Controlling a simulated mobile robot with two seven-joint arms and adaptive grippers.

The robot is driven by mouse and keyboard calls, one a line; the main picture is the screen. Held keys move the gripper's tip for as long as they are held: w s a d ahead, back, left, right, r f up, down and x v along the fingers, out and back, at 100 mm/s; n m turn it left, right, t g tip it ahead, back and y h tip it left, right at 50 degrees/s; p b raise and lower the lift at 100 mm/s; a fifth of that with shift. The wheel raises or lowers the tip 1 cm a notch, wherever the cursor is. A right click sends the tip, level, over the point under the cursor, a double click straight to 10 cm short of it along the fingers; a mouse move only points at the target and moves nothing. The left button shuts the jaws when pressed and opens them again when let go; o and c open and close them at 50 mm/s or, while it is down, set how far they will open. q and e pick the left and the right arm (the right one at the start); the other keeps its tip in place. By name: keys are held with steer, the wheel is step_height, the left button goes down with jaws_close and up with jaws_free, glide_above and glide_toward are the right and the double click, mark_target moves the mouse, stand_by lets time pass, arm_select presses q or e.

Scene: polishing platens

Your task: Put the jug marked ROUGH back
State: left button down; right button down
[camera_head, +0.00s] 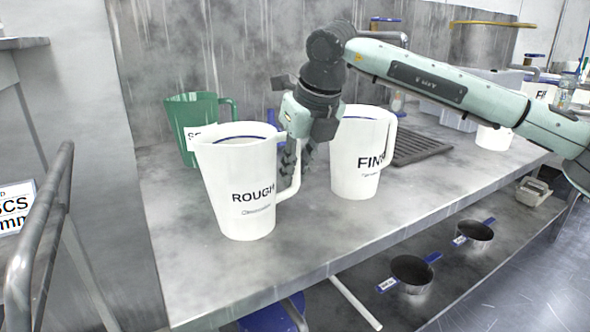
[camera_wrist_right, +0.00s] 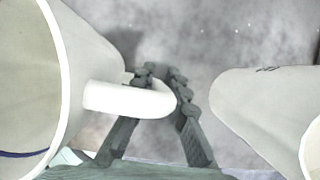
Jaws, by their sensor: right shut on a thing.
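The white jug marked ROUGH (camera_head: 236,190) stands upright at the front left of the grey bench, its handle to the right. My right gripper (camera_head: 292,165) comes down from above and is shut on that handle. In the right wrist view the handle (camera_wrist_right: 130,99) lies between the two fingers (camera_wrist_right: 162,95), and the jug's open rim (camera_wrist_right: 55,90) fills the left side. I cannot tell whether the jug's base touches the bench. My left gripper is not in view.
A white jug marked FIN… (camera_head: 360,160) stands close on the right, partly behind my gripper. A green jug (camera_head: 187,112) stands behind on the left. A dark grate (camera_head: 420,149) lies behind the right jug. The bench (camera_head: 330,232) is clear in front. Dark pans (camera_head: 412,274) sit on the shelf below.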

mark_target(299, 154)
steer(key=c, duration=1.6)
jaws_free()
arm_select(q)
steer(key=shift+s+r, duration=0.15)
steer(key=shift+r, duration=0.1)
arm_select(e)
steer(key=shift+o, duration=0.5)
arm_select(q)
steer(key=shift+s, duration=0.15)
